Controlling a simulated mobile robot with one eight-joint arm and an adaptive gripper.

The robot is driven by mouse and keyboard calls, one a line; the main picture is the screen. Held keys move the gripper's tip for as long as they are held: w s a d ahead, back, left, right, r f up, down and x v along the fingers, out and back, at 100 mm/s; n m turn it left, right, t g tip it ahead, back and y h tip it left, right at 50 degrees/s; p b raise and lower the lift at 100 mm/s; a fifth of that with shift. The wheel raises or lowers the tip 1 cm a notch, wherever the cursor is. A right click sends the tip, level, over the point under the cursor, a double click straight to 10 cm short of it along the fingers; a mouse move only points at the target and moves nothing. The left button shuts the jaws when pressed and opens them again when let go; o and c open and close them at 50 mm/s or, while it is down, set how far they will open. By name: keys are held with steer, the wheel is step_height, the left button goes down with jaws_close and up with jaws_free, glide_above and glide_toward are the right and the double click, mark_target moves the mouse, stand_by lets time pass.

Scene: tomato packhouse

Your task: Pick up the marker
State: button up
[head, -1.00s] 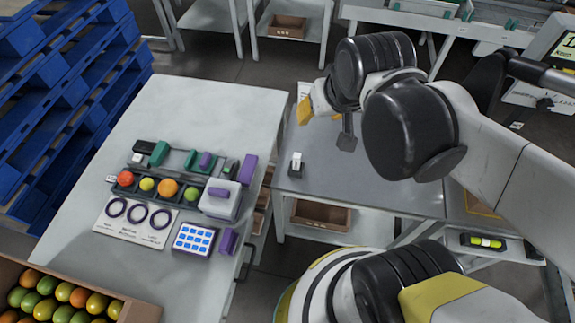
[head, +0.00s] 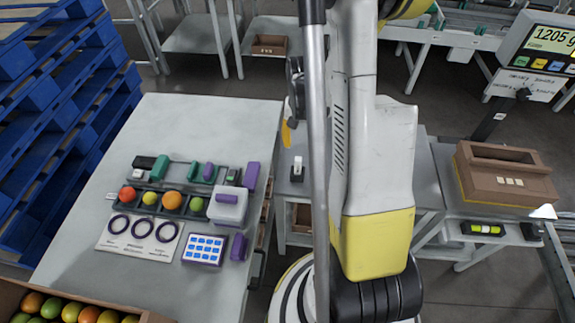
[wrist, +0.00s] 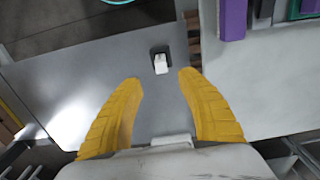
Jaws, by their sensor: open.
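I cannot tell for certain which object is the marker. A small white piece on a black base (head: 297,168) stands on the grey metal table; it also shows in the wrist view (wrist: 160,63), just beyond and between the fingertips. A yellow-green and black cylinder (head: 483,229) lies in a dark holder at the right. My gripper (wrist: 160,76) is open, with two yellow fingers apart and nothing between them. In the head view my arm hides most of it; a bit of yellow finger shows above the table.
The pale table (head: 150,270) at left holds a dark tray with round fruit, purple and green blocks, a ring card (head: 140,232) and a blue-squared pad (head: 205,249). A brown box (head: 505,175) and a scale display (head: 550,38) are at right. Blue pallets (head: 50,120) stand far left.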

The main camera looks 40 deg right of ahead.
mark_target(298, 159)
steer(key=f+b, duration=0.4)
steer(key=f, duration=0.6)
steer(key=shift+w, duration=0.2)
steer(key=shift+r, duration=0.1)
jaws_close()
